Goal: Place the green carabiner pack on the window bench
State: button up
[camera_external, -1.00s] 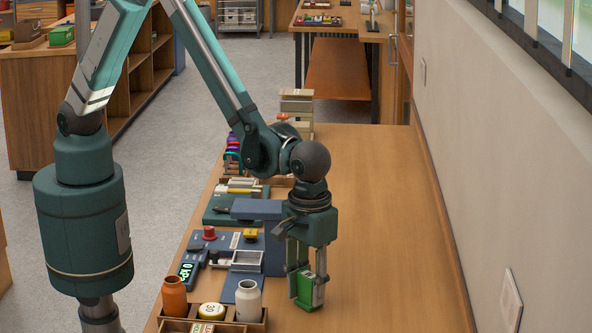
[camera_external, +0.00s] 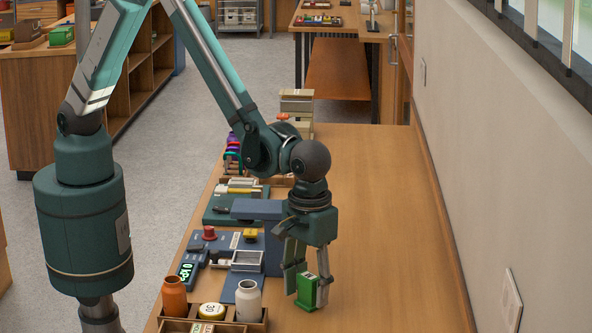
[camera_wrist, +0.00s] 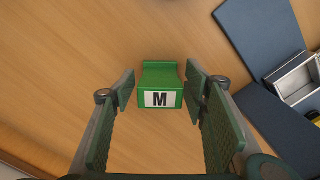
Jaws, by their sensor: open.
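The green carabiner pack (camera_external: 307,291) stands on the wooden bench top (camera_external: 385,220), below the wall with the window. In the wrist view the pack (camera_wrist: 160,78) is a green block with a white label marked M. My gripper (camera_external: 306,287) points down around the pack, one finger on each side. In the wrist view the gripper (camera_wrist: 160,95) is open, with a gap between each finger and the pack.
Small boxes (camera_external: 297,103) are stacked farther back. The bench top right of my gripper is clear.

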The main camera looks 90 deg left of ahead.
notch_tip(320, 180, up, 12)
jog(key=shift+f, duration=0.1)
dwell(0.5)
jog(key=shift+a, duration=0.1)
dwell(0.5)
jog(key=shift+a+r, duration=0.15)
jog(key=shift+r, duration=0.15)
jog(key=s+a+r+m+t+h, duration=0.15)
jog(key=s+a+r, duration=0.25)
jog(key=a+r, duration=0.65)
jog(key=s+a+r+m+t+y, duration=0.1)
jog(key=s+a+r+m+t, duration=0.2)
jog(key=a+r, duration=0.75)
jog(key=s+a+f+m+t, duration=0.2)
jog(key=s+a+f+m, duration=0.1)
jog(key=s+a, duration=1.6)
jog(key=a+m, duration=0.1)
jog(key=a, duration=0.2)
jog(key=shift+t, duration=0.35)
